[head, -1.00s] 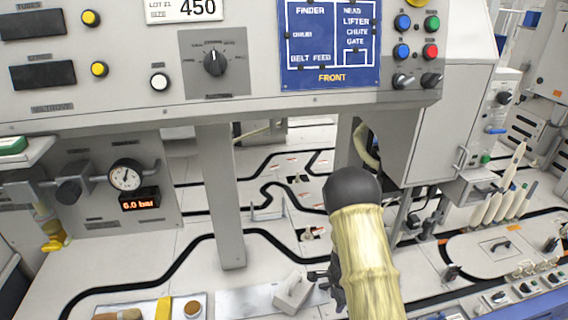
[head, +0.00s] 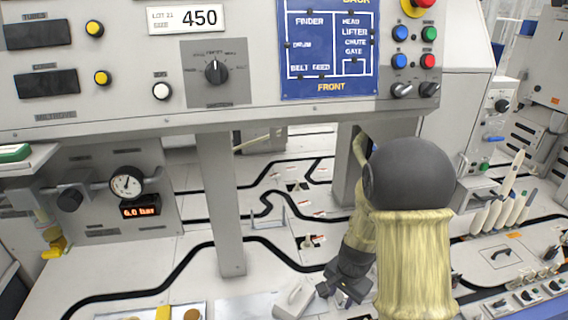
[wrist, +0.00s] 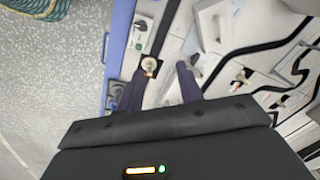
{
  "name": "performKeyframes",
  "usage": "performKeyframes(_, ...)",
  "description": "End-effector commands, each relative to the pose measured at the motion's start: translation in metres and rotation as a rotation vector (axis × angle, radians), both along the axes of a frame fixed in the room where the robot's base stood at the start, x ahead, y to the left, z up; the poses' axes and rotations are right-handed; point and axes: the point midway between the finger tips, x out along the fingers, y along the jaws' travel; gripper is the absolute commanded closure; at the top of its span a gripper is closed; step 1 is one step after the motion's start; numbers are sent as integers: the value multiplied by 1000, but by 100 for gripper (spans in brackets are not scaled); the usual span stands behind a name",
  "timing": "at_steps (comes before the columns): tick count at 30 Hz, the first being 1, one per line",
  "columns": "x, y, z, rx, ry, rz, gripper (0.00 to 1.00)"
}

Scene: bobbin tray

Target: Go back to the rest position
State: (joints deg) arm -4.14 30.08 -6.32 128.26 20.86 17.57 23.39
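My gripper (head: 342,290) hangs low over the front of the work surface in the head view, beside a pale grey block (head: 294,298). In the wrist view my gripper (wrist: 160,68) has its two dark fingers spread apart with no object gripped. A small round pale piece (wrist: 149,64) shows between the fingertips, on a panel by the blue edge. My arm, in a pale yellow sleeve with a dark round joint, covers part of the surface right of the gripper.
A grey control housing (head: 120,85) overhangs the surface, carried by a post (head: 222,200). A pressure gauge (head: 127,184) is at the left. Several pale upright handles (head: 500,205) stand at the right. The wrist view shows speckled floor (wrist: 50,80) beyond the blue edge (wrist: 118,45).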

Motion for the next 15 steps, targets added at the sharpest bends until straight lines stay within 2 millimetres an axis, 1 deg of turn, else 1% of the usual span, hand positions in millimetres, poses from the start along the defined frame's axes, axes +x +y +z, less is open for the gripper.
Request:
performKeyframes(1,-8,1,16,-4,-19,63,64)
performKeyframes(6,-39,1,56,-39,-70,297,64)
performKeyframes(9,-58,0,74,-67,-94,421,64)
performKeyframes(15,-86,-2,96,-121,-130,608,64)
